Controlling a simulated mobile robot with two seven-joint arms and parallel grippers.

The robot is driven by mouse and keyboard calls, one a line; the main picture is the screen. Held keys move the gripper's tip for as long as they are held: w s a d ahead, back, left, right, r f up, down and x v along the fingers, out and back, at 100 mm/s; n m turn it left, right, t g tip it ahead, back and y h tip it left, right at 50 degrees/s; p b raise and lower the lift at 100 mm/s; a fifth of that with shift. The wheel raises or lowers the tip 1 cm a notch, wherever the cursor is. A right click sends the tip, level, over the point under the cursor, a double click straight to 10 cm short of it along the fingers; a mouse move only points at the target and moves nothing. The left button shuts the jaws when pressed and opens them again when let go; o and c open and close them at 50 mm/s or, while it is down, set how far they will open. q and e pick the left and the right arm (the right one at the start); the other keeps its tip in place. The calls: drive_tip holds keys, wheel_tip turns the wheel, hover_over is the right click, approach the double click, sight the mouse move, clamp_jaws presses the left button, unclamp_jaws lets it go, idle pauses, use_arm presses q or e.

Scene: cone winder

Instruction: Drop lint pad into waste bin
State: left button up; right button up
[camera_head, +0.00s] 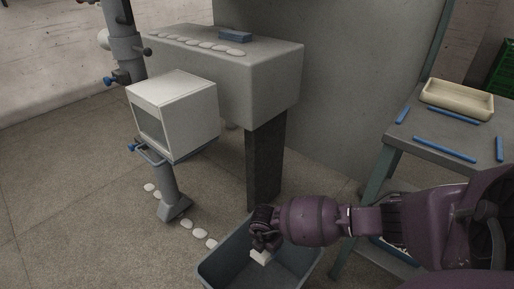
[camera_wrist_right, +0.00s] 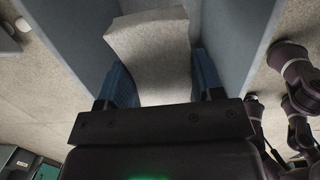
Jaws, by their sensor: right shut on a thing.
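My right gripper (camera_head: 262,247) reaches in from the right in the head view and hangs over the open blue-grey waste bin (camera_head: 228,250). It is shut on a small pale lint pad (camera_head: 261,257). In the right wrist view the lint pad (camera_wrist_right: 152,58) is a light grey, slightly curved block between the blue fingers of my right gripper (camera_wrist_right: 165,85). The bin's blue-grey walls (camera_wrist_right: 75,30) rise on both sides of the pad there. How far the pad is above the bin floor is hard to tell. My left gripper is not in the head view.
A cone winder with a grey box body (camera_head: 225,75) and a white boxy unit (camera_head: 180,110) stands behind the bin. Several white discs (camera_head: 186,224) lie on the floor left of the bin. A table (camera_head: 440,130) at right holds a cream tray (camera_head: 457,98) and blue strips.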

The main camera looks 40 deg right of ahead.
drive_tip(key=shift+f, duration=0.1)
drive_tip(key=o, duration=1)
drive_tip(key=shift+c, duration=0.2)
drive_tip(key=r+p, duration=0.1)
drive_tip(key=r, duration=0.2)
drive_tip(key=r+p, duration=0.2)
drive_tip(key=r, duration=0.1)
drive_tip(key=a+r+p, duration=0.1)
drive_tip(key=r, duration=0.2)
drive_tip(key=shift+w+r, duration=0.15)
drive_tip(key=shift+r, duration=0.25)
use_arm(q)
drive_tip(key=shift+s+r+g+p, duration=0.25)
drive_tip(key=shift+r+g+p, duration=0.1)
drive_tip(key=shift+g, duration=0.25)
use_arm(e)
drive_tip(key=shift+s+a+r, duration=0.15)
drive_tip(key=shift+s+r, duration=0.05)
drive_tip(key=shift+r, duration=0.25)
